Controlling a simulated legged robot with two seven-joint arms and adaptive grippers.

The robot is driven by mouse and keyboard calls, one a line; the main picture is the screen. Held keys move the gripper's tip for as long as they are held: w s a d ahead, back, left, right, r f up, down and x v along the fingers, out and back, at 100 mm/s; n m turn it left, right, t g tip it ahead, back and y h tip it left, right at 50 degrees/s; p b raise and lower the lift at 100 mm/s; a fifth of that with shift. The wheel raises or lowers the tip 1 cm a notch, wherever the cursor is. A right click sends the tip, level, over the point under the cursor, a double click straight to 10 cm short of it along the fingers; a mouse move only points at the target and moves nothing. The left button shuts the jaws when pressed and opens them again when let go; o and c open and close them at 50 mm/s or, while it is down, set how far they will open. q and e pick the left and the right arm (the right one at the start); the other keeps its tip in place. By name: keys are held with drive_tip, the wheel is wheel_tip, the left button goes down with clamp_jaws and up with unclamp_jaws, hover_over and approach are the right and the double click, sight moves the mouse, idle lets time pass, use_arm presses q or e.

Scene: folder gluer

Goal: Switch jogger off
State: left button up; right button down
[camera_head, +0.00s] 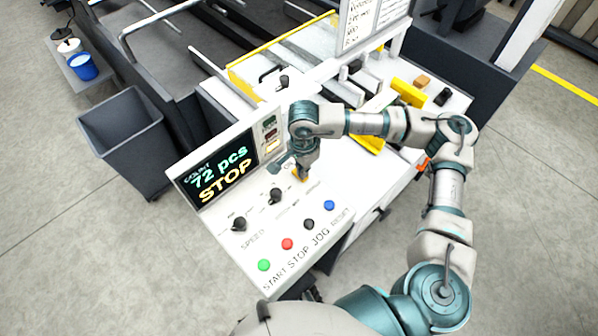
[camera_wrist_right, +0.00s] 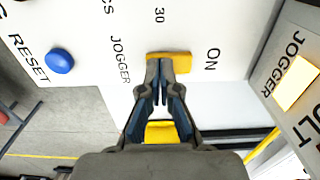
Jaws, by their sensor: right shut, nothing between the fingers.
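The yellow jogger switch (camera_wrist_right: 180,60) sits on the white panel, between the words JOGGER and ON in the right wrist view. A small part of it shows below my gripper in the head view (camera_head: 303,177). My right gripper (camera_wrist_right: 160,68) is shut and empty, its tips over the left part of the switch. I cannot tell whether they touch it. In the head view the gripper (camera_head: 301,172) points down at the panel. The JOGGER lamp (camera_wrist_right: 297,82) looks lit yellow. My left gripper is not in view.
The display (camera_head: 221,172) reads 72 pcs and STOP. Black knobs (camera_head: 239,224) and green, red, black and blue buttons (camera_head: 264,265) lie on the panel's near side. A grey bin (camera_head: 125,140) stands at left. Yellow machine parts (camera_head: 408,92) lie beyond my arm.

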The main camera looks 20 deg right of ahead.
drive_tip(key=shift+r+p, duration=1.75)
drive_tip(key=shift+r, duration=1.7)
